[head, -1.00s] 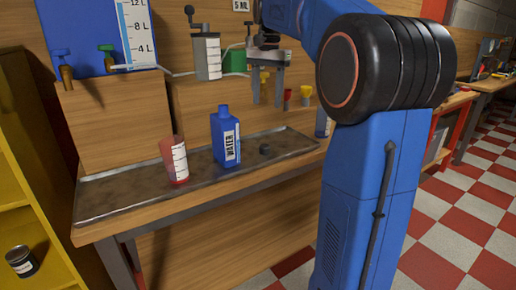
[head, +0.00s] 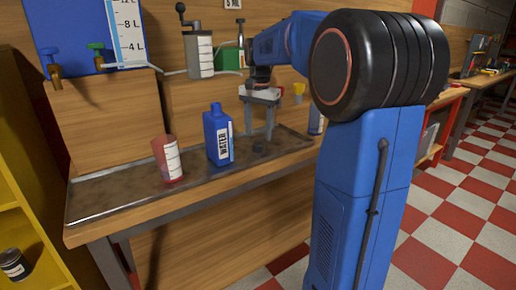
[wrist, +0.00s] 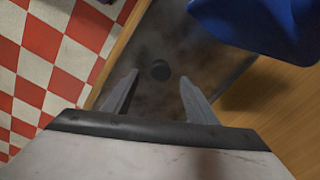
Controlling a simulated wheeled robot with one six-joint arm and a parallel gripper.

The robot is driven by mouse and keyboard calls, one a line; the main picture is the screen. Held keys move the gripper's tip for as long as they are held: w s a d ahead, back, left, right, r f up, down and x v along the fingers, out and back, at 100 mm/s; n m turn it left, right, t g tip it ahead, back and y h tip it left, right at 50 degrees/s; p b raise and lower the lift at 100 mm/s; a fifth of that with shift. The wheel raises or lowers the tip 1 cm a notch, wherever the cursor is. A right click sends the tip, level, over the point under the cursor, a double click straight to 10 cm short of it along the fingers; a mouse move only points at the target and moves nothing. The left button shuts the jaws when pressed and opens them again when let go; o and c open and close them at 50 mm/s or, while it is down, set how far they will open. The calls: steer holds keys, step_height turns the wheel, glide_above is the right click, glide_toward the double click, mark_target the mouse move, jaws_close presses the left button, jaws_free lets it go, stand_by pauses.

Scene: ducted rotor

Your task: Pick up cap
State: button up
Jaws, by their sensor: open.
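The bottle (wrist: 265,22) fills the upper right of the wrist view. I cannot tell the exact height of the fingertips over the cap.
A yellow cup (head: 298,91) is behind my gripper. Taps and a blue tank (head: 75,35) are at the back left. The tray's front strip is clear.

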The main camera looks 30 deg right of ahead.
mark_target(258, 144)
steer(key=shift+f, duration=2.4)
steer(key=c, duration=1.1)
